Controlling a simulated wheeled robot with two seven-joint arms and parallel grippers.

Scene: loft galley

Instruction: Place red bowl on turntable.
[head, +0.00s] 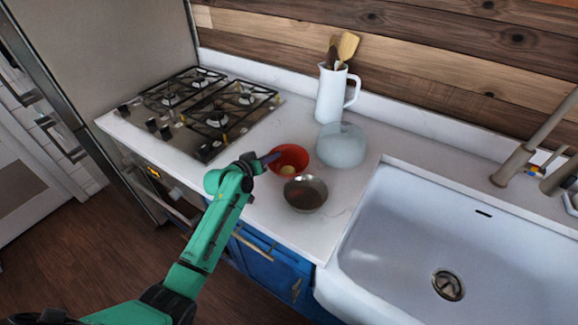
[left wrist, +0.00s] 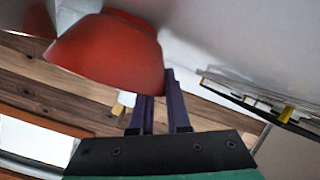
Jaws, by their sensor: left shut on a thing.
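The red bowl (head: 291,153) is at the counter between the stove and the sink, with a small yellowish patch inside. My left gripper (head: 270,158) reaches it from the left and is shut on its near-left rim. In the left wrist view the red bowl (left wrist: 110,50) fills the upper left, against the purple fingers (left wrist: 166,105). I cannot tell whether the bowl touches the counter. I cannot make out a turntable in either view. My right gripper is not in view.
A metal bowl (head: 305,194) stands just in front of the red bowl. A pale blue-grey rounded pot (head: 341,146) is close on its right. A white jug (head: 331,95) with wooden utensils stands behind. The gas stove (head: 205,105) is left, the white sink (head: 400,235) right.

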